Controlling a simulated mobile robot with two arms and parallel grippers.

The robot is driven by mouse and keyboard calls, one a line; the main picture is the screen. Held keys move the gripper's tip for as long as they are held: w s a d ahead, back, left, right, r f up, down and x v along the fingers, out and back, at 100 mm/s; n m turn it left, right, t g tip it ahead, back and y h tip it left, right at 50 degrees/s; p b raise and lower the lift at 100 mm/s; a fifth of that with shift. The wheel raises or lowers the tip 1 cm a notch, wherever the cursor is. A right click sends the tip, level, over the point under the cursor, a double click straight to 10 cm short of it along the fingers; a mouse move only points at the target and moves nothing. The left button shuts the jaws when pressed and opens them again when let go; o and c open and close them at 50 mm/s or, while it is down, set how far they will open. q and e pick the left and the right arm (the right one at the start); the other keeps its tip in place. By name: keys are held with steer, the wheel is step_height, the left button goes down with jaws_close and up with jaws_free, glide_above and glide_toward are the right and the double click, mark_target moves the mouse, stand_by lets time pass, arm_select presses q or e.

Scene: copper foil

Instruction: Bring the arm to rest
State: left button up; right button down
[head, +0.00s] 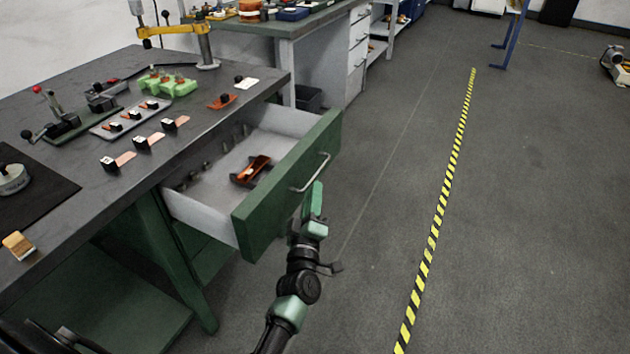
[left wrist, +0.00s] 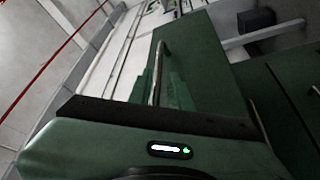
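My left gripper (head: 316,192) is just in front of the open green drawer (head: 290,185), close to its metal handle (head: 313,174). In the left wrist view the green fingers (left wrist: 161,88) stand apart, with the handle (left wrist: 163,60) showing in line with the gap between them. I cannot tell whether they touch it. The drawer is pulled out from the workbench (head: 75,215) and holds an orange and dark item (head: 251,170). My right gripper is not in view.
The bench top carries a red-knobbed press tool (head: 58,118), a grey tray (head: 130,117), green blocks (head: 167,83) and a wooden block (head: 18,245). A second bench (head: 290,27) stands behind.

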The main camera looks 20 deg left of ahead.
arm_select(q)
steer(key=shift+s+d+f, duration=0.1)
steer(key=shift+s+d, duration=0.05)
steer(key=shift+s, duration=0.4)
